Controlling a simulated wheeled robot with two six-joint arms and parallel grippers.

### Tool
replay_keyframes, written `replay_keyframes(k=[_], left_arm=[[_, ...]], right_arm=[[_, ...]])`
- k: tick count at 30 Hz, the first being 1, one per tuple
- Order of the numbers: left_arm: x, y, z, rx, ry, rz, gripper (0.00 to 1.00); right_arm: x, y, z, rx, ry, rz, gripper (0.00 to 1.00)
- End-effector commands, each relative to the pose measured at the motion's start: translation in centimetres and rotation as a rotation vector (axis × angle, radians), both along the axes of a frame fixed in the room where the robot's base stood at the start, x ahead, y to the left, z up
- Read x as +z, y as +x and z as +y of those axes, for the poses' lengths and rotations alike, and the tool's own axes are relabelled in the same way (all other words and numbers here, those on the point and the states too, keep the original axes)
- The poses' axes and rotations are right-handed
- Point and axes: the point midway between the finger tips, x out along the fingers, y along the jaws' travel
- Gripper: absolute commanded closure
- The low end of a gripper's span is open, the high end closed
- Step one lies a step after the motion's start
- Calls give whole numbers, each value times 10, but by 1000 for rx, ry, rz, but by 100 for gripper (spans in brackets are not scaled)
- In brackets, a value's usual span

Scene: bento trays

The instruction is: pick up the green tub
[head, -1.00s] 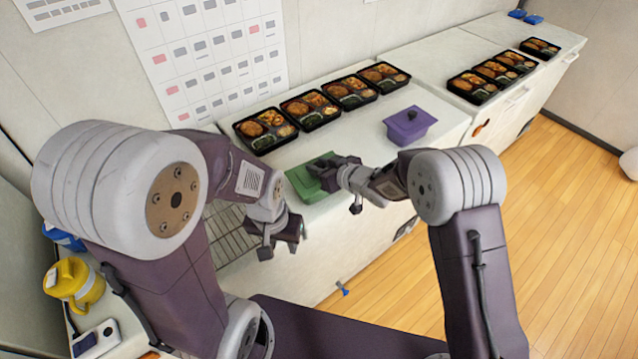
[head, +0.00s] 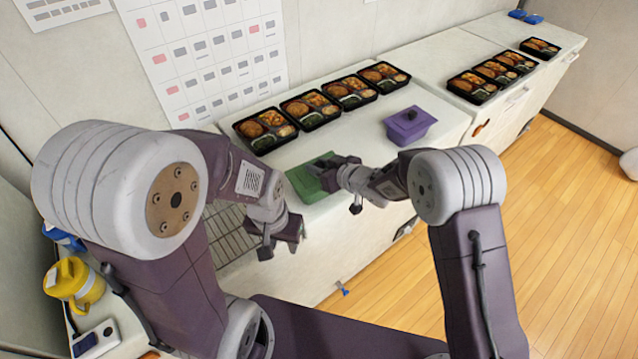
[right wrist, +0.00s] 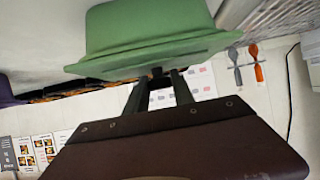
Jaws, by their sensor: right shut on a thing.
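The green tub (head: 303,184) is at the front edge of the white counter, left of the purple tub. My right gripper (head: 325,165) is over it in the head view and covers part of its top. In the right wrist view the green tub (right wrist: 150,30) fills the top middle, and my right gripper's fingers (right wrist: 157,76) come together at its lid side, shut on it. The gripped part is mostly hidden. I cannot tell whether the tub is clear of the counter. My left gripper (head: 280,243) is empty and looks open, left of and below the tub.
A purple lidded tub (head: 410,125) stands to the right. Several filled bento trays (head: 310,110) line the back of the counter, with more trays (head: 490,80) farther right. A wire rack (head: 228,232) lies at left. A yellow jug (head: 75,283) stands at lower left.

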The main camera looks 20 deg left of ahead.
Motion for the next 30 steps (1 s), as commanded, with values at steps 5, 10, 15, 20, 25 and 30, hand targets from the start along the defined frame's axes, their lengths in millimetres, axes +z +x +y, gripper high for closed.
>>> replay_keyframes(k=[5, 10, 15, 20, 25, 30], left_arm=[[0, 0, 0, 0, 0, 0, 64], [0, 0, 0, 0, 0, 0, 64], [3, 0, 0, 0, 0, 0, 64], [11, 0, 0, 0, 0, 0, 64], [29, 0, 0, 0, 0, 0, 64], [46, 0, 0, 0, 0, 0, 64]], right_arm=[[1, 0, 1, 0, 3, -3, 100], [3, 0, 0, 0, 3, -3, 100], [19, 1, 1, 1, 4, -5, 100], [51, 4, -2, -1, 4, -6, 100], [75, 37, -30, -4, 2, -5, 100], [98, 66, -54, -2, 3, -5, 100]])
